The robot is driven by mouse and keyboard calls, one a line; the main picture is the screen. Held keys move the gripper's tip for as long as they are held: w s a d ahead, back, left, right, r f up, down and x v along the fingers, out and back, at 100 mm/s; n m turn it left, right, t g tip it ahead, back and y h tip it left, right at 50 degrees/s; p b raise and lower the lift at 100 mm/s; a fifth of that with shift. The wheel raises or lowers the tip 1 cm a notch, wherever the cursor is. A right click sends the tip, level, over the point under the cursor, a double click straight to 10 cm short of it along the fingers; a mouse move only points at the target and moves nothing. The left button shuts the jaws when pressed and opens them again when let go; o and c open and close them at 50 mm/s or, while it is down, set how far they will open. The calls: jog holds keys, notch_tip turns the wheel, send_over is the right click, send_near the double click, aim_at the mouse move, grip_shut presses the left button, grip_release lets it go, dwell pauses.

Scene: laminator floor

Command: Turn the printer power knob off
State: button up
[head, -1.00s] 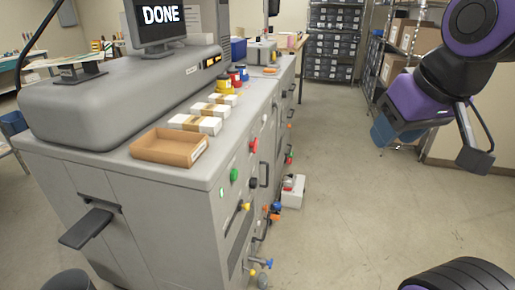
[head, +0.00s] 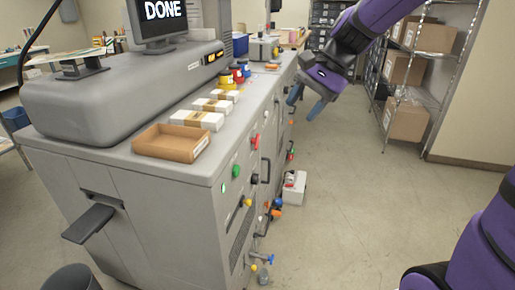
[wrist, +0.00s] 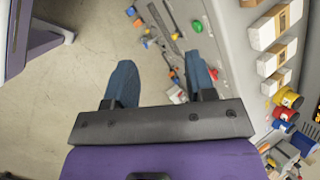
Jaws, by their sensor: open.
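The grey printer (head: 120,170) fills the left of the head view, with a "DONE" screen (head: 160,20) on top. Its front panel bears a green knob (head: 236,170), a red knob (head: 255,141), a black knob (head: 254,179) and a yellow knob (head: 248,202). I cannot tell by label which one is the power knob. My gripper (head: 306,104) is open and empty, in the air right of the panel, its blue fingers pointing down. In the wrist view, the gripper (wrist: 158,60) shows the green knob (wrist: 197,26) and the red knob (wrist: 213,74) near its right finger.
A white box (head: 293,188) stands on the floor beside the panel. Floor to the right is clear.

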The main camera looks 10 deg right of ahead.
jog(key=w+d+f+m+y, duration=0.1)
jog(key=w+f+m+y, duration=0.35)
jog(key=w+f, duration=0.4)
jog(key=w+f+m+y, duration=0.3)
jog(key=w+f+m, duration=0.3)
jog(key=w, duration=0.5)
jog(key=m+t+y, duration=0.2)
jog(key=m+t, duration=0.6)
jog(key=m, duration=0.5)
send_near(257, 147)
jog(key=x, duration=0.6)
jog(key=w+x, duration=0.1)
jog(key=x, duration=0.3)
jog(key=shift+d+f, duration=0.25)
jog(key=c, duration=0.9)
